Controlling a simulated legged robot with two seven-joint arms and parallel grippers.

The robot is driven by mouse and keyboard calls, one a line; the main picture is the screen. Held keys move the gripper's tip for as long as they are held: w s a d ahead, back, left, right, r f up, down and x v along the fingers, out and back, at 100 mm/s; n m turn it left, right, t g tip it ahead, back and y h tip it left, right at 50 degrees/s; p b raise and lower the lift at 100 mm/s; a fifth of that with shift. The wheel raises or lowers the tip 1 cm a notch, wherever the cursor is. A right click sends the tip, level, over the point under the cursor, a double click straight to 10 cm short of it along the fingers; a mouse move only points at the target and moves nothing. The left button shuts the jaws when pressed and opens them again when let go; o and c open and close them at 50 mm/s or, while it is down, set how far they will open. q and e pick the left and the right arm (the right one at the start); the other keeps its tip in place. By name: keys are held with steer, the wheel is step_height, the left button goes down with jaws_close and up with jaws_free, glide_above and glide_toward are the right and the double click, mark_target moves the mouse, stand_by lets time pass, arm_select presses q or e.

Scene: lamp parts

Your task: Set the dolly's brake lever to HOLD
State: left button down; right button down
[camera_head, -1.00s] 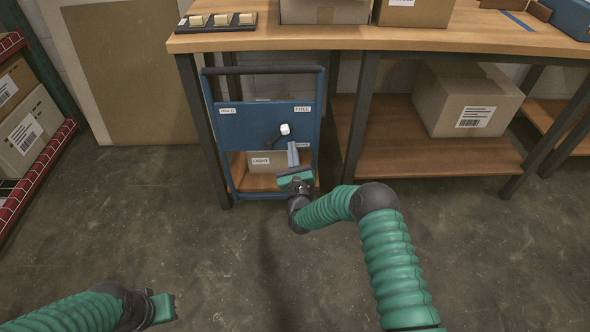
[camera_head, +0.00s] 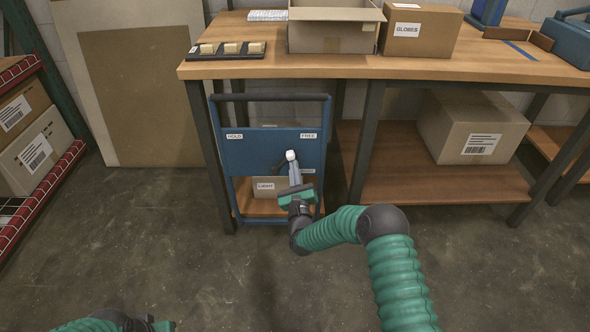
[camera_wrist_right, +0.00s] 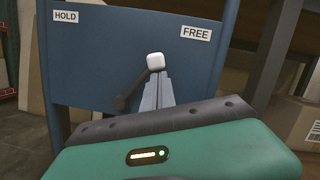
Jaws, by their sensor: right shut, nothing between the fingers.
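The blue dolly (camera_head: 262,155) stands upright under the bench edge. Its panel has a HOLD label (camera_head: 234,136) at left and a FREE label (camera_head: 309,136) at right. The dark brake lever (camera_wrist_right: 129,93) leans up and right, toward the FREE side, ending in a white knob (camera_head: 291,155). My right gripper (camera_head: 293,168) is shut and empty, its fingertips just below the knob. In the right wrist view the fingers (camera_wrist_right: 157,84) overlap the knob's lower edge; I cannot tell whether they touch it. My left gripper (camera_head: 150,326) is cut off at the bottom edge.
A wooden bench (camera_head: 450,70) with dark legs stands over and right of the dolly. A box marked LIGHT (camera_head: 266,187) sits low on the dolly. A red-edged rack (camera_head: 40,180) is at far left. The floor in front is clear.

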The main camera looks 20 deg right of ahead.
steer(key=shift+a+r, duration=0.1)
steer(key=shift+r, duration=0.05)
steer(key=shift+w+a+r+n+y+p, duration=0.1)
steer(key=shift+a+r+n+y+p, duration=0.3)
steer(key=shift+n+p, duration=0.35)
steer(key=shift+w+a+r+n+y+p, duration=0.1)
steer(key=shift+a+r+n+y+p, duration=0.25)
steer(key=shift+n, duration=0.6)
steer(key=shift+w+a+r+n+g+y+p, duration=0.3)
steer(key=shift+a+n+p, duration=0.4)
steer(key=shift+a+n, duration=0.9)
steer(key=shift+w+a+r+n+g+y+p, duration=0.1)
steer(key=shift+w+a+n+g+y+p, duration=0.55)
steer(key=shift+n, duration=1.5)
steer(key=shift+w+a+r+n+g+p, duration=0.15)
steer(key=shift+a+n+p, duration=0.65)
steer(key=shift+a+n, duration=1)
steer(key=shift+a, duration=0.1)
steer(key=shift+w, duration=0.1)
